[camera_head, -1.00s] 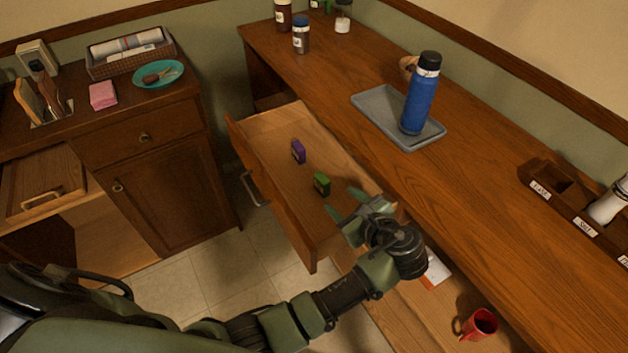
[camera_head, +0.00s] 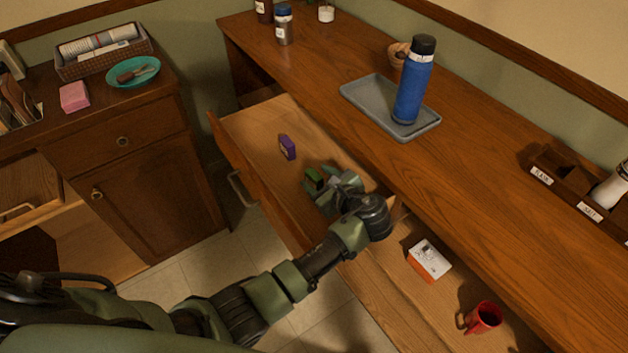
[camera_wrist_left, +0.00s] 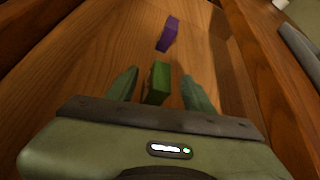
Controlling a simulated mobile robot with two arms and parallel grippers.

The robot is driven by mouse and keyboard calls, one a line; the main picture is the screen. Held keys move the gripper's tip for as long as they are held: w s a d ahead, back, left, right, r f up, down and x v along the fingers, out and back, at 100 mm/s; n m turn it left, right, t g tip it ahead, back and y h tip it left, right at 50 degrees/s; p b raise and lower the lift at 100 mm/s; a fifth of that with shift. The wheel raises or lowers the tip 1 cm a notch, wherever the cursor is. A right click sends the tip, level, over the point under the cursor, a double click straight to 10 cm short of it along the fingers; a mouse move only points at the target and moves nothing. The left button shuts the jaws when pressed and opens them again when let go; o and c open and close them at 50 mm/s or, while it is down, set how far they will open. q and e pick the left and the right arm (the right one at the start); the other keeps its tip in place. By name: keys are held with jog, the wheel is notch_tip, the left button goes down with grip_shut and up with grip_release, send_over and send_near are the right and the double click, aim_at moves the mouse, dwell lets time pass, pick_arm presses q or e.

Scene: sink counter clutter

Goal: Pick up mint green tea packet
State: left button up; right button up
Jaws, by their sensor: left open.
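The green tea packet (camera_head: 314,178) lies in the open wooden drawer (camera_head: 262,128). It also shows in the left wrist view (camera_wrist_left: 158,82), between the two fingers of my left gripper (camera_wrist_left: 160,88). My left gripper (camera_head: 325,183) is open, with one finger on either side of the packet and a small gap at each side in the wrist view. In the head view the gripper hides part of the packet. A purple packet (camera_head: 287,147) lies farther back in the same drawer and shows beyond the green one in the wrist view (camera_wrist_left: 168,34). My right gripper is not in view.
The drawer walls stand close around the gripper, with the counter edge to the right. A grey tray (camera_head: 365,98) with a blue bottle (camera_head: 413,85) stands on the counter. A white and orange box (camera_head: 429,260) and a red mug (camera_head: 483,317) are lower right.

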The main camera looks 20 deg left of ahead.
pick_arm(q)
grip_shut()
jog(key=shift+r, duration=0.15)
